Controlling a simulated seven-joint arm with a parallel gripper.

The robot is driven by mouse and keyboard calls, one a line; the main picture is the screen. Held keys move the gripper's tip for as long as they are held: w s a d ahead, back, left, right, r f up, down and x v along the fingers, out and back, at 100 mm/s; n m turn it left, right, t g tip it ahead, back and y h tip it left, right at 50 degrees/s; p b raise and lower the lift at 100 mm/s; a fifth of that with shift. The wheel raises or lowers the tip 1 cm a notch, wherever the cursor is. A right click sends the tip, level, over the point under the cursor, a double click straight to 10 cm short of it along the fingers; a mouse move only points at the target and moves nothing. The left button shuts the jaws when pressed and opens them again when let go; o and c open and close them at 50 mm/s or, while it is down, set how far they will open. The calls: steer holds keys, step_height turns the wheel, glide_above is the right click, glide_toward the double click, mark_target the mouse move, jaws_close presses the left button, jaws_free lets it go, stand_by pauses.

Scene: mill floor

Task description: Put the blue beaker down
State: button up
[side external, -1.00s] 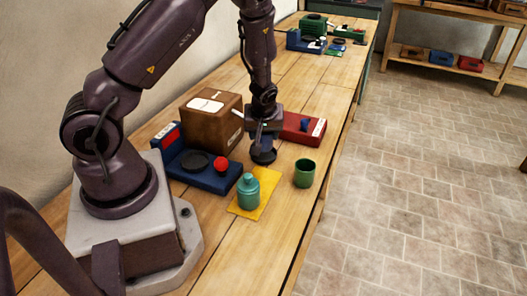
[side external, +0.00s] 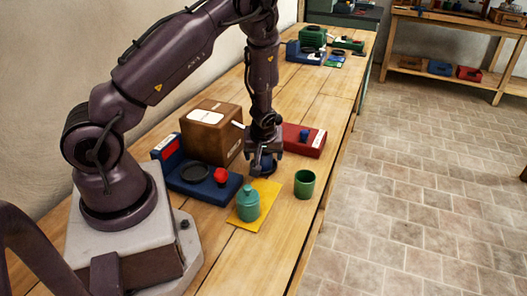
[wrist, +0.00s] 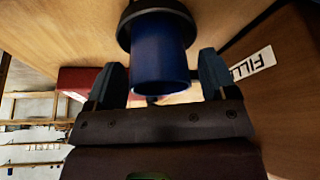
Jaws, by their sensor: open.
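The blue beaker (wrist: 162,60) is between the two fingers of my gripper (wrist: 163,75) in the wrist view. The fingers are open, one on each side, with a gap showing beside the beaker. Its far end meets a wider dark round piece (wrist: 124,30), apparently a pad on the table. In the side view my gripper (side external: 264,153) is low over the table, behind the yellow mat. The beaker (side external: 264,166) shows only in part below the fingers and looks upright. Its exact contact with the surface is partly hidden.
A teal jar (side external: 248,203) stands on the yellow mat (side external: 266,193), with a green cup (side external: 304,184) to its right. A blue device with a red knob (side external: 220,175), a brown box (side external: 210,138) and a red box (side external: 306,143) stand close around my gripper. The right table edge is clear.

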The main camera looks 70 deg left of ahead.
steer(key=s+d+r+m+t+h, duration=0.1)
steer(key=s+d+r+m, duration=0.1)
steer(key=d+r, duration=0.45)
steer(key=s+d+r+m+h, duration=0.2)
steer(key=d+r+m, duration=0.1)
steer(key=r, duration=0.7)
steer(key=s+d+r+m+t+h, duration=0.1)
steer(key=s+d+r+m, duration=0.1)
steer(key=d+r, duration=0.45)
steer(key=s+d+r+m+t, duration=0.2)
steer(key=s+r+m, duration=0.4)
steer(key=s+r, duration=0.2)
steer(key=shift+s+d+r+m, duration=0.2)
steer(key=shift+r+m, duration=0.1)
steer(key=shift+r, duration=0.2)
